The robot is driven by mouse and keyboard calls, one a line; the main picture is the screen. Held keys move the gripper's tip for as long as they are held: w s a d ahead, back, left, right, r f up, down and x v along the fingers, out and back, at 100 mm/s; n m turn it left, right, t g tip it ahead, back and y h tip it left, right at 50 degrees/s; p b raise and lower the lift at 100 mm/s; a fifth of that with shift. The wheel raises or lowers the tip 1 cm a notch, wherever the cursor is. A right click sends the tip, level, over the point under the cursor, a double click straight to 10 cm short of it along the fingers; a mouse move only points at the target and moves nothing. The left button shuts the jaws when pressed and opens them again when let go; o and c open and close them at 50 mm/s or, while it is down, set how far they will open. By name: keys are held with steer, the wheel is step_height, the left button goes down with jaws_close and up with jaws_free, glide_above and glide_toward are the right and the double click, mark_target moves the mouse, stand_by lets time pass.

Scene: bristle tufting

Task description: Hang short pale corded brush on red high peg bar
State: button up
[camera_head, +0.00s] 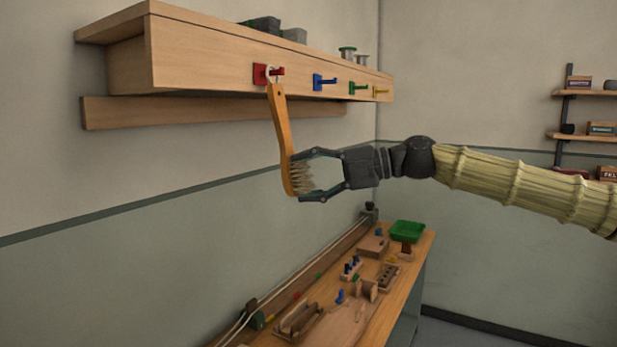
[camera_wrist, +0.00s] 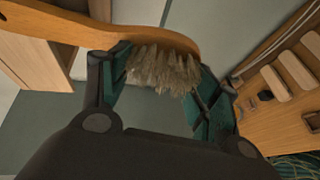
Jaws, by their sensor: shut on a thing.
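The brush has an orange wooden handle (camera_head: 281,125) and pale bristles (camera_head: 302,180); it hangs nearly upright, head down. A pale cord loop (camera_head: 270,72) at its top end is at the red peg (camera_head: 262,75) on the high shelf front. The loop appears to be around the peg, but I cannot tell for certain. My gripper (camera_head: 302,177) is shut on the brush head from the right. In the wrist view the bristles (camera_wrist: 165,70) sit between my fingers and the wooden back (camera_wrist: 150,35) crosses beyond them; the cord is out of that view.
Blue (camera_head: 323,82), green (camera_head: 358,88) and yellow (camera_head: 380,92) pegs line the shelf front (camera_head: 205,60) right of the red one. A cluttered workbench (camera_head: 385,310) with a green tray (camera_head: 407,231) stands below. Free air surrounds my gripper.

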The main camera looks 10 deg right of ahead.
steer(key=o, duration=1.1)
steer(key=shift+d, duration=0.15)
steer(key=shift+b+v, duration=1.35)
steer(key=shift+v, duration=2)
steer(key=shift+r, duration=0.1)
